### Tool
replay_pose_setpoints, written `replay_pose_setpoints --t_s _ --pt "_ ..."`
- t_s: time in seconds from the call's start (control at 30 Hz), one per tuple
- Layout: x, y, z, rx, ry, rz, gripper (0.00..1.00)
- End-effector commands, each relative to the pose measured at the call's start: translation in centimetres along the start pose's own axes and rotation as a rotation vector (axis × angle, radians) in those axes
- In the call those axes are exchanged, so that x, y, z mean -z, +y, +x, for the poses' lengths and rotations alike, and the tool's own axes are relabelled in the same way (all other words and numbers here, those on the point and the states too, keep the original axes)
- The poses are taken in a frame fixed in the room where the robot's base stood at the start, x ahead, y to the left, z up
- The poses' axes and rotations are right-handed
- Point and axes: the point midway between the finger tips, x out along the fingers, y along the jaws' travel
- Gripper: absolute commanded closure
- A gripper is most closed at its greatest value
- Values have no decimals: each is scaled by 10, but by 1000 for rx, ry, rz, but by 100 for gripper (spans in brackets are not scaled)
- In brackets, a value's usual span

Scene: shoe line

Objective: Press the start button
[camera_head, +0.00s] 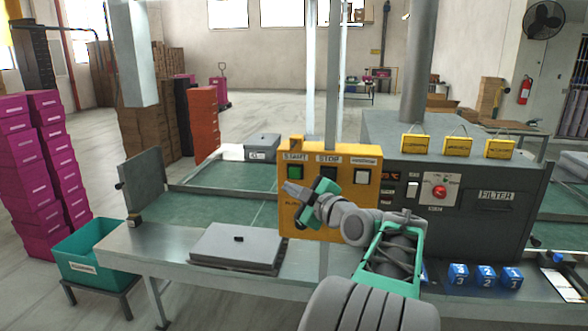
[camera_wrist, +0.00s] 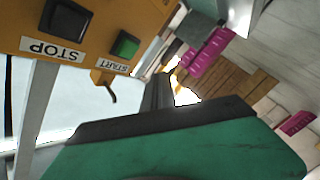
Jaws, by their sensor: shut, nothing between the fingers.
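The start button is a green square (camera_head: 294,172) under a START label on the yellow control box (camera_head: 344,215). It also shows in the wrist view (camera_wrist: 125,45). A black STOP button (camera_head: 328,172) sits to its right in the head view, and also shows in the wrist view (camera_wrist: 66,20). A white button (camera_head: 362,176) is further right on the box. My gripper (camera_head: 288,188) is in front of the box, its tip just below the green button in the head view. The fingers (camera_wrist: 158,92) are together and hold nothing. I cannot tell whether the tip touches the box.
A grey lidded case (camera_head: 237,247) lies on the metal table left of my arm. A grey machine with a red knob (camera_head: 440,191) stands right of the box. Blue numbered blocks (camera_head: 486,276) are on the right. A teal bin (camera_head: 88,264) stands at left.

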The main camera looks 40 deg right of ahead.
Motion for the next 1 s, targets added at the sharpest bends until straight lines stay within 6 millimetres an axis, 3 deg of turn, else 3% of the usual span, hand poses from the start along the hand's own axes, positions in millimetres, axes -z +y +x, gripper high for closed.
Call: replay_pose_setpoints --t_s 0.1,0.4,1.0 --pt "-5 14 13 1 1 3 100" --pt "-26 26 36 -1 1 -1 100" --pt "-27 28 38 0 1 0 100"
